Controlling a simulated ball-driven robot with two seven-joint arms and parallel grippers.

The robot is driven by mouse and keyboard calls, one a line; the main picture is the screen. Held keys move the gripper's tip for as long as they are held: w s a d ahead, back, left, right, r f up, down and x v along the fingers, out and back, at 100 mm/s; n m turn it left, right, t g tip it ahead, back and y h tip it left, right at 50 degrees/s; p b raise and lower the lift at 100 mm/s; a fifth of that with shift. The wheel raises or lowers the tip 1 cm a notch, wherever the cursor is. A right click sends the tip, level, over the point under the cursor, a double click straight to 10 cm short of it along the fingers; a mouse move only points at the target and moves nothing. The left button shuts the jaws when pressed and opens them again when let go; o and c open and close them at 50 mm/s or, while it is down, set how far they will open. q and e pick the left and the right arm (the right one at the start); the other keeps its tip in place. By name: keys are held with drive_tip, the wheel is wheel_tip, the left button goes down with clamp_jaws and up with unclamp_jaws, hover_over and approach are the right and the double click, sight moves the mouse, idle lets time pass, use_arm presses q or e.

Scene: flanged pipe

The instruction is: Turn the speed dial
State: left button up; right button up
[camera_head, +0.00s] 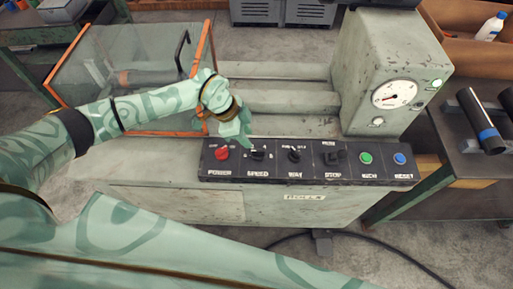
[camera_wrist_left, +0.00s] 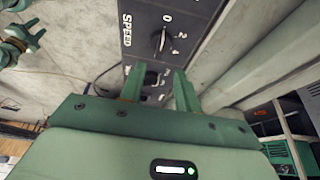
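The speed dial (camera_head: 258,155) is a black knob on the black control panel, second from the left, above the label SPEED. In the left wrist view the dial (camera_wrist_left: 161,41) shows with the numbers 0 and 2 beside it. My left gripper (camera_head: 245,143) is at the panel's upper edge, just above and left of the dial, partly covering its surround. In the wrist view my left gripper (camera_wrist_left: 158,72) has its two fingers apart with nothing held; the speed dial appears beyond the fingertips. Contact cannot be told.
A red power knob (camera_head: 221,153) is left of the dial and the black WAY knob (camera_head: 294,155) right of it. A green button (camera_head: 366,158) and a blue button (camera_head: 400,158) follow. A gauge housing (camera_head: 385,60) stands behind. An orange-framed clear guard (camera_head: 120,62) is at left.

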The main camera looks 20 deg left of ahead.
sight(258, 150)
use_arm(q)
drive_tip(key=b+x, duration=0.1)
drive_tip(key=x, duration=0.7)
drive_tip(key=shift+b, duration=0.35)
clamp_jaws()
